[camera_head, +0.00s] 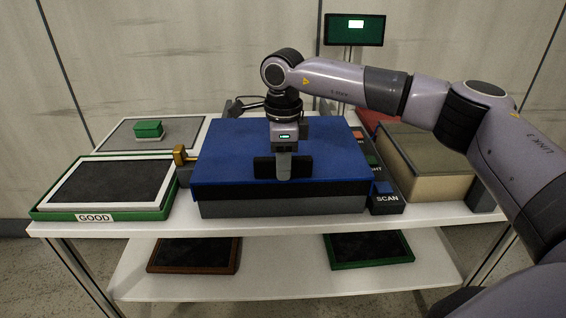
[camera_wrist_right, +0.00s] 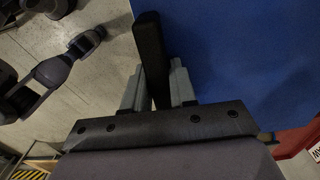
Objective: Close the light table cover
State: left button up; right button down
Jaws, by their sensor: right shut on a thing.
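The light table (camera_head: 285,208) has a grey base and a blue cover (camera_head: 235,150). The cover lies flat over the base, with a dark band along its front edge. My right gripper (camera_head: 283,172) points down at the middle of the front edge. In the right wrist view its two fingers (camera_wrist_right: 158,88) are shut on the black handle (camera_wrist_right: 149,50) of the cover, and the blue cover (camera_wrist_right: 235,55) fills the right side. Whether a thin gap remains between cover and base is hard to tell. My left gripper is not in view.
A green-rimmed tray marked GOOD (camera_head: 45,214) stands left, with a brass-coloured part (camera_head: 181,155) beside the cover. A green block (camera_head: 149,129) sits on a grey mat behind. A SCAN button panel (camera_head: 386,200) and beige box (camera_head: 420,180) stand right. A screen (camera_head: 354,29) stands behind.

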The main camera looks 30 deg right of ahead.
jog(key=shift+s+a+f, duration=0.15)
jog(key=shift+s, duration=0.05)
jog(key=c, duration=1)
grip_release()
jog(key=shift+s, duration=0.1)
jog(key=shift+r, duration=0.5)
notch_tip(320, 180, up, 6)
jog(key=shift+r, duration=0.2)
